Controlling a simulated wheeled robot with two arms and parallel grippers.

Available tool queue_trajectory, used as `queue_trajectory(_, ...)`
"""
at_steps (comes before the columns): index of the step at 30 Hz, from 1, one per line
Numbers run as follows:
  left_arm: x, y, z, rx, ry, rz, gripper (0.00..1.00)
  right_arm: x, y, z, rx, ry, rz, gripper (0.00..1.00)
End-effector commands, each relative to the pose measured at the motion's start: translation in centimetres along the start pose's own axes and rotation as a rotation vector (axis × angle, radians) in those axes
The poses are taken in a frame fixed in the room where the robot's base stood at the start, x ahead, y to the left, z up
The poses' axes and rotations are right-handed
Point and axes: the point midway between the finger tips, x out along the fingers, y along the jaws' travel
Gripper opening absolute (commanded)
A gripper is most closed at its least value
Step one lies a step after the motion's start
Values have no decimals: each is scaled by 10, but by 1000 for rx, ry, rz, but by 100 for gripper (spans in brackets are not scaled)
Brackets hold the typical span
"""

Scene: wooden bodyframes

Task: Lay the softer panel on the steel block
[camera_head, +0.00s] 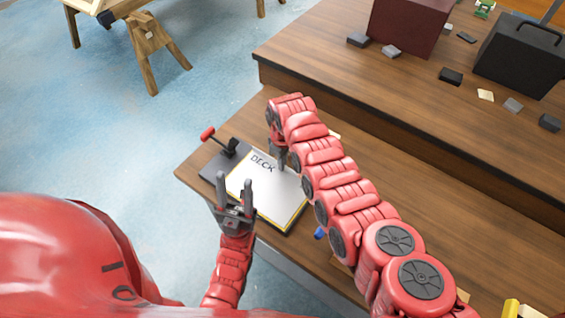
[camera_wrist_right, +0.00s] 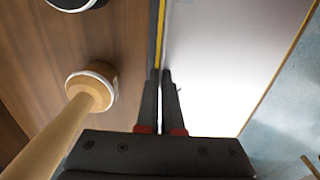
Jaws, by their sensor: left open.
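A white board marked "DECK" (camera_head: 268,190), edged in yellow and black, lies on the near bench. My left gripper (camera_head: 235,180) is open and empty above its near left edge. My right gripper (camera_head: 280,158) points down by the board's far edge. The white board surface (camera_wrist_right: 215,60) fills much of that view. I cannot tell which object is the softer panel or the steel block. Several small dark and grey blocks (camera_head: 451,76) lie on the raised bench.
A red-knobbed lever (camera_head: 208,134) stands left of the board. A wooden-handled tool (camera_wrist_right: 92,90) is beside the fingers. A maroon box (camera_head: 410,25) and a black case (camera_head: 520,58) stand on the raised bench. My right arm covers part of the near bench.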

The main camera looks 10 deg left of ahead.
Motion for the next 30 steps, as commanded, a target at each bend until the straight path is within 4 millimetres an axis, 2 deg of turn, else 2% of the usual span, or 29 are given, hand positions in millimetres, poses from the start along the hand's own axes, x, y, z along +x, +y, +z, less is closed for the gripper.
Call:
queue_trajectory(8, 0, 0, 0, 0, 0, 0, 50, -1, 0, 0, 0, 1, 0, 0)
queue_trajectory(15, 0, 0, 0, 0, 0, 0, 50, 0, 0, 0, 0, 1, 0, 38)
queue_trajectory(21, 0, 0, 0, 0, 0, 0, 50, 0, 0, 0, 0, 0, 0, 38)
queue_trajectory(27, 0, 0, 0, 0, 0, 0, 50, 0, 0, 0, 0, 0, 0, 73)
queue_trajectory(30, 0, 0, 0, 0, 0, 0, 50, 0, 0, 0, 0, 0, 0, 73)
